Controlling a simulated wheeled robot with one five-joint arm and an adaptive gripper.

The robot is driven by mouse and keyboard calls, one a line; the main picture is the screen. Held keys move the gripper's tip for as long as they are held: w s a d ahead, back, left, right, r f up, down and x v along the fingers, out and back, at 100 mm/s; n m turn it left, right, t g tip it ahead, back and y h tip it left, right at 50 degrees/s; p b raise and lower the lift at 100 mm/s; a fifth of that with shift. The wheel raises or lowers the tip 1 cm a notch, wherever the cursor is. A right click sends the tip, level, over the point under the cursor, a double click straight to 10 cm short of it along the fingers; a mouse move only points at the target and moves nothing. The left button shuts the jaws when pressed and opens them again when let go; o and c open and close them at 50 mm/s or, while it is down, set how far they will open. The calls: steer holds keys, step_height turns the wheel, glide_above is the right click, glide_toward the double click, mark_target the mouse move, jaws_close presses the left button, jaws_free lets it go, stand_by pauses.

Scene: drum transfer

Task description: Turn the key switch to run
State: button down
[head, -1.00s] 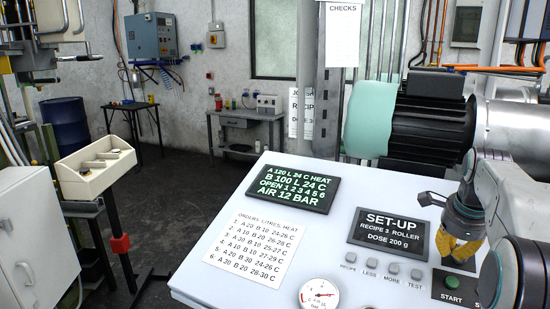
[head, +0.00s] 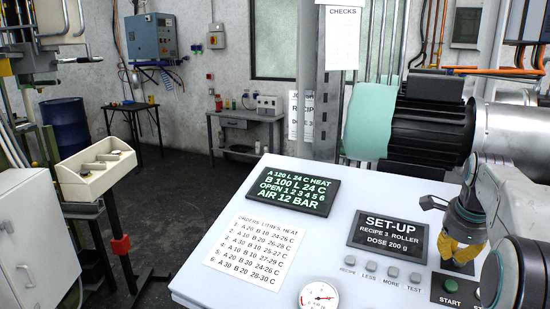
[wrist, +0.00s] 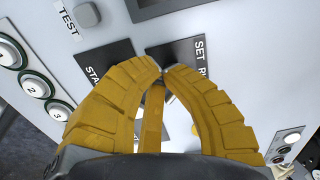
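The key switch's dark plate (wrist: 203,50), lettered SET and the start of RUN, shows in the wrist view. The key itself is hidden behind my fingertips. My gripper (wrist: 162,68) has yellow ribbed fingers, and their tips come together at the left part of that plate, shut around where the key sits. In the head view my gripper (head: 460,262) points down at the right end of the sloping white panel (head: 265,205). The display (head: 390,233) reads SET-UP, RECIPE 3 ROLLER, DOSE 200 g. I cannot see which way the key points.
The green start button (head: 451,285) is just left of and below my gripper. A row of grey buttons (head: 392,271) and a gauge (head: 319,296) lie further left. A green-lettered screen (head: 293,190) and an orders sheet (head: 254,246) are also on the panel. A motor (head: 425,125) stands behind.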

steer(key=shift+d+p, duration=0.2)
steer(key=shift+p, duration=0.1)
stand_by(0.5)
steer(key=shift+w+d+r+p, duration=0.15)
steer(key=shift+w+r+p, duration=0.35)
steer(key=shift+p, duration=2.1)
steer(key=shift+w+d+r+p, duration=0.15)
steer(key=shift+w+d+p, duration=0.05)
steer(key=shift+p, duration=0.95)
steer(key=shift+w+a, duration=0.15)
steer(key=shift+a, duration=0.1)
steer(key=shift+r+p, duration=0.15)
steer(key=shift+p, duration=0.15)
steer(key=shift+r+p, duration=0.6)
steer(key=shift+r, duration=0.3)
steer(key=p+v, duration=0.2)
steer(key=v, duration=0.1)
steer(key=shift+s+a+r, duration=0.1)
steer(key=shift+s+a, duration=0.15)
steer(key=shift+s, duration=0.1)
